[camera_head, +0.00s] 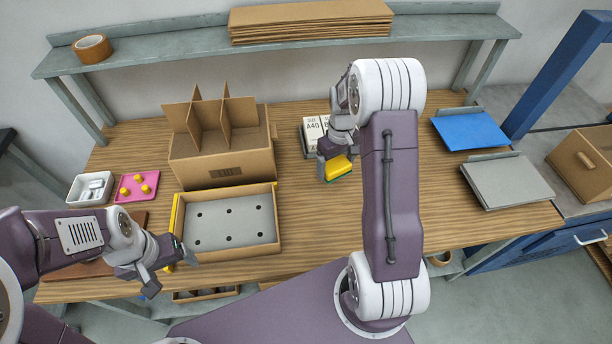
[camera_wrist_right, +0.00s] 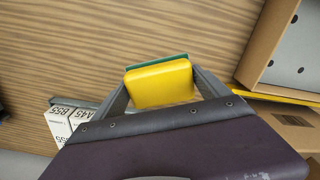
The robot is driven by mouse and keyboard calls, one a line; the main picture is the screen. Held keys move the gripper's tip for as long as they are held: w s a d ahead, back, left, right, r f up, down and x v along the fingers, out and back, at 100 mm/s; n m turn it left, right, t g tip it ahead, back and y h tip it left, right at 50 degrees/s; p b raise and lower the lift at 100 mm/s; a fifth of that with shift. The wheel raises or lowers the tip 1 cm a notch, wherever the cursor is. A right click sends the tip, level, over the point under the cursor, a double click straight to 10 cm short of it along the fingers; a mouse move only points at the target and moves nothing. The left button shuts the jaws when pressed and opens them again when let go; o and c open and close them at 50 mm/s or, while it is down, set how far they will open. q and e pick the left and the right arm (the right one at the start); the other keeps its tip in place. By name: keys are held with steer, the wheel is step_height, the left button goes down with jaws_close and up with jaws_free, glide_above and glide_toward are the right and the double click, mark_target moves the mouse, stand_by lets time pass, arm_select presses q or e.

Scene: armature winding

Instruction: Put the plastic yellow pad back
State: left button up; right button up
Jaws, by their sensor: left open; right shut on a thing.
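The yellow pad (camera_head: 338,167) is a small block with a green layer along one face. My right gripper (camera_head: 337,158) is shut on it near the middle of the table. In the right wrist view the yellow pad (camera_wrist_right: 160,83) sits between the two fingers, with a green edge (camera_wrist_right: 156,62) showing behind it. Bare wood table lies around it; I cannot tell whether the pad touches the table.
The shallow box has a grey holed base. Behind it stands a divided carton (camera_head: 222,165). A pink tray (camera_head: 136,198) and white tray (camera_head: 78,198) are at left. Labelled small boxes (camera_head: 312,130) stand behind my right gripper. Blue (camera_head: 470,130) and grey (camera_head: 507,182) panels lie right.

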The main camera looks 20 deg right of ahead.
steer(key=p, duration=0.1)
glide_above(307, 178)
step_height(307, 178, down, 6)
steer(key=shift+s+d+r, duration=0.1)
steer(key=shift+s, duration=0.05)
steer(key=shift+w+f, duration=0.2)
steer(key=shift+w, duration=0.05)
step_height(307, 178, down, 4)
steer(key=shift+s+r+p, duration=0.15)
steer(key=shift+r+p, duration=0.1)
steer(key=shift+p, duration=0.15)
steer(key=shift+f, duration=0.25)
steer(key=shift+f, duration=0.1)
steer(key=o, duration=1.1)
